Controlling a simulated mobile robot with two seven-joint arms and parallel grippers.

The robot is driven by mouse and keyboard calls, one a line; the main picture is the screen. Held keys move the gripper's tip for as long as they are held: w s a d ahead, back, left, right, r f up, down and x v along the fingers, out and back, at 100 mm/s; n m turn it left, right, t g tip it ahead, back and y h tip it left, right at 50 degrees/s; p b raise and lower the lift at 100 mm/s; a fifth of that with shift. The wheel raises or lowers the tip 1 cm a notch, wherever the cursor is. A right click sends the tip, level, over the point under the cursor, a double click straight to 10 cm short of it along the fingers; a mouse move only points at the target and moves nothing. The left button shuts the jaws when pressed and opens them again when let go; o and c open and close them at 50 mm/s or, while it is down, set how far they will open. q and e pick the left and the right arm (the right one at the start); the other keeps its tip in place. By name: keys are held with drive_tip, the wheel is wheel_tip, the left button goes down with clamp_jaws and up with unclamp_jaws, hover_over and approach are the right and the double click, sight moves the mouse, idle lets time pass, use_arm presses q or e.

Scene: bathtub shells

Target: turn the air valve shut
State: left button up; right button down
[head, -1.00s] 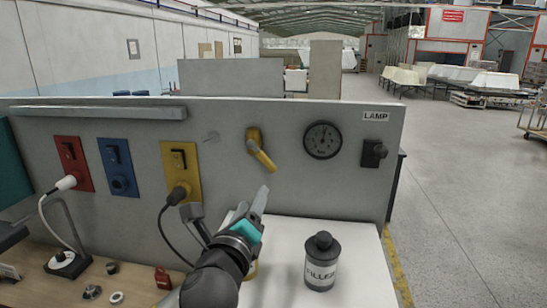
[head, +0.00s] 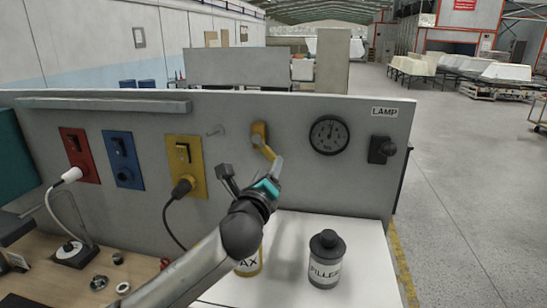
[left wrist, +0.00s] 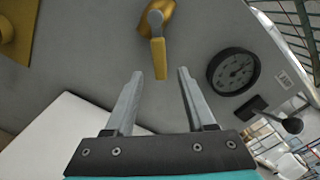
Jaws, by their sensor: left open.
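The air valve has a yellow body and a yellow lever handle (head: 264,147) on the grey panel (head: 225,135), left of the round gauge. The lever slants down to the right in the head view. In the left wrist view the yellow lever (left wrist: 158,58) points down toward the gap between my fingers. My left gripper (head: 277,170) is just below the lever, and its fingers partly overlap the lever's end in the head view. In the left wrist view my left gripper (left wrist: 155,75) is open and empty, with a finger on each side of the lever's line. My right gripper is out of view.
A black gauge (head: 329,135) and a lamp switch (head: 382,150) sit right of the valve. Red (head: 80,155), blue (head: 122,160) and yellow (head: 187,167) switch plates are to the left. A filler bottle (head: 326,260) and a partly hidden wax container (head: 249,265) stand below.

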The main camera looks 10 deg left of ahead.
sight(273, 160)
use_arm(q)
drive_tip(key=shift+w, duration=3.1)
drive_tip(key=shift+c, duration=0.2)
clamp_jaws()
